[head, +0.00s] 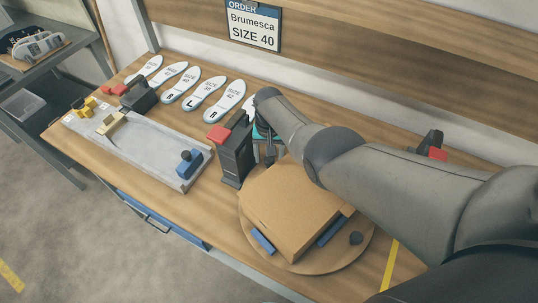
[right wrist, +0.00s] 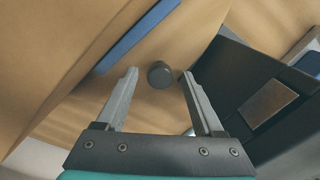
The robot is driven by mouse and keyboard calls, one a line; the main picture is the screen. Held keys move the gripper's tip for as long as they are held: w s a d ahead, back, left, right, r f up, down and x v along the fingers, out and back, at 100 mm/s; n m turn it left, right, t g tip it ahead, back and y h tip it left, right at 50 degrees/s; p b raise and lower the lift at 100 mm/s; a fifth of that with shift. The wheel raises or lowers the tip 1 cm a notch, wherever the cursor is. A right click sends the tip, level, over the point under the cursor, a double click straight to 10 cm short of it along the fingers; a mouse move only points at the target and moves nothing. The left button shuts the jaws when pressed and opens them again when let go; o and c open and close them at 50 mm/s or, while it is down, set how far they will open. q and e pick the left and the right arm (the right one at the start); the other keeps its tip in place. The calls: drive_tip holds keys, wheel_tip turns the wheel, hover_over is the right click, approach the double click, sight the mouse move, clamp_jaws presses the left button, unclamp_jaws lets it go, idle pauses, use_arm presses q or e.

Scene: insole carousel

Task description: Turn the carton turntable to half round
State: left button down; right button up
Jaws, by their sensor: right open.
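The brown carton (head: 293,205) sits on the round wooden turntable (head: 262,256), between blue blocks (head: 263,241). A dark knob (head: 356,238) stands on the turntable's near right rim. My right gripper (head: 270,152) points down behind the carton, beside the dark upright stand, partly hidden by my arm. In the right wrist view its fingers (right wrist: 159,75) are open. A dark round knob (right wrist: 162,76) shows between the fingertips, with a clear gap to each finger; I cannot tell how far beyond them it is. My left gripper is out of view.
A dark stand with a red top (head: 236,152) is close left of the gripper. A grey tray (head: 140,146) holds a blue clamp (head: 189,163). Several insoles (head: 203,100) lie along the back. An order sign (head: 252,25) reads Brumesca SIZE 40.

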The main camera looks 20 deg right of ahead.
drive_tip(key=shift+r+p, duration=0.4)
drive_tip(key=shift+r, duration=0.15)
wheel_tip(320, 180, up, 7)
drive_tip(key=p, duration=0.4)
drive_tip(key=shift+f, duration=0.15)
wheel_tip(320, 180, up, 8)
drive_tip(key=shift+f, duration=0.25)
